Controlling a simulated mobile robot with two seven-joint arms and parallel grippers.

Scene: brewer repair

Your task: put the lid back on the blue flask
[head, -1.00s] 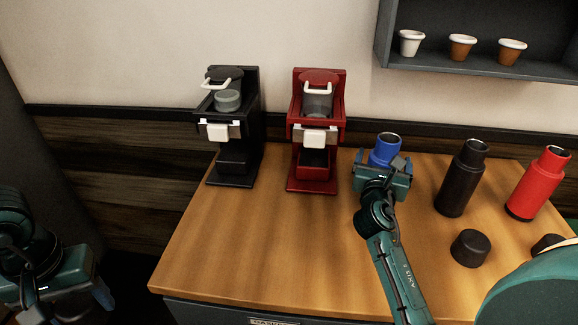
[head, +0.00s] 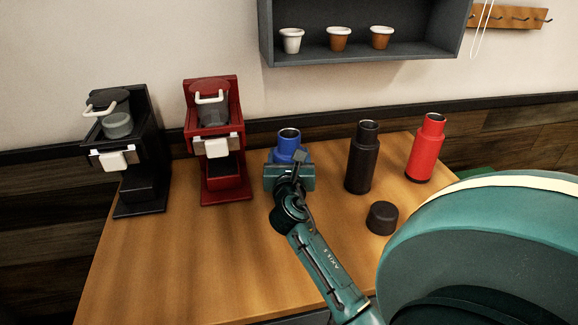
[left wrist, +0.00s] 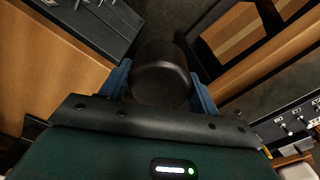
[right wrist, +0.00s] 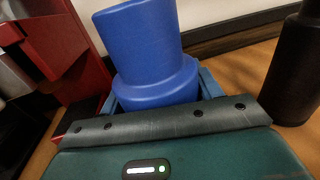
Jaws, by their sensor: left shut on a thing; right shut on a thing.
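The blue flask (head: 288,142) stands upright on the table right of the red brewer, its top open and bare. My right gripper (head: 289,172) is shut around its body. The right wrist view shows the flask (right wrist: 148,55) between the fingers of the right gripper (right wrist: 160,92), leaning slightly in that picture. The left wrist view shows my left gripper (left wrist: 160,88) shut on a dark round lid (left wrist: 162,72). The left gripper and this lid are outside the head view.
A black flask (head: 362,158) and a red flask (head: 426,150) stand open to the right. Another dark lid (head: 381,217) lies on the table (head: 160,270). A black brewer (head: 130,160) and red brewer (head: 215,145) stand left. A shelf (head: 420,40) holds three cups.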

